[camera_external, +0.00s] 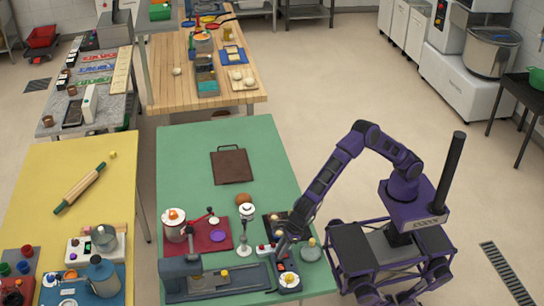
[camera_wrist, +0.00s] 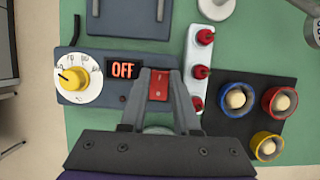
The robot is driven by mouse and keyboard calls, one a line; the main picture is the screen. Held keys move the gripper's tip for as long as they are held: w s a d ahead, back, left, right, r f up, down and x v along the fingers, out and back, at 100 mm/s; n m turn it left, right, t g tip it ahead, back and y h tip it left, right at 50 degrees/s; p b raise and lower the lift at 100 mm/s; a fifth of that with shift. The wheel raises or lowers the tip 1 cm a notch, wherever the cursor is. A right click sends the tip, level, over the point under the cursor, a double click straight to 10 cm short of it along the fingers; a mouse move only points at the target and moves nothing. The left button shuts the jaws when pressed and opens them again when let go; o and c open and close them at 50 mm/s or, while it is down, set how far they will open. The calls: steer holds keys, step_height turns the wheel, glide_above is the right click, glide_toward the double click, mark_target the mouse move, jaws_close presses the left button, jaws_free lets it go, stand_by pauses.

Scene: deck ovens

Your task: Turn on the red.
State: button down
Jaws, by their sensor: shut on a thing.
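The red switch (camera_wrist: 158,82) is a small rocker on a dark blue-grey control box (camera_wrist: 108,92) in the wrist view. The box has a display reading OFF (camera_wrist: 122,70) and a yellow dial (camera_wrist: 75,78) on a white disc. My gripper (camera_wrist: 159,92) has one finger on each side of the red switch and is shut on it. In the external view my gripper (camera_external: 281,240) reaches down over the control box (camera_external: 288,283) at the green table's near right. The switch is hard to make out there.
A pale strip with red knobs (camera_wrist: 198,72) lies close right of the switch. A dark mat (camera_wrist: 235,92) with several ringed cups is further right. A grey machine (camera_external: 215,280) stands left of the box. The green table (camera_external: 185,140) is clear at its far end.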

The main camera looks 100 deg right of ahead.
steer(key=p, duration=0.3)
steer(key=shift+w+r+g+p, duration=0.15)
steer(key=shift+r+g+p, duration=0.15)
steer(key=shift+g, duration=0.1)
steer(key=shift+f+p, duration=0.3)
steer(key=shift+p, duration=0.3)
steer(key=c, duration=0.6)
jaws_free()
steer(key=shift+c, duration=0.2)
steer(key=p+v, duration=0.2)
steer(key=v, duration=1.5)
steer(key=shift+r, duration=0.25)
steer(key=shift+w, duration=0.15)
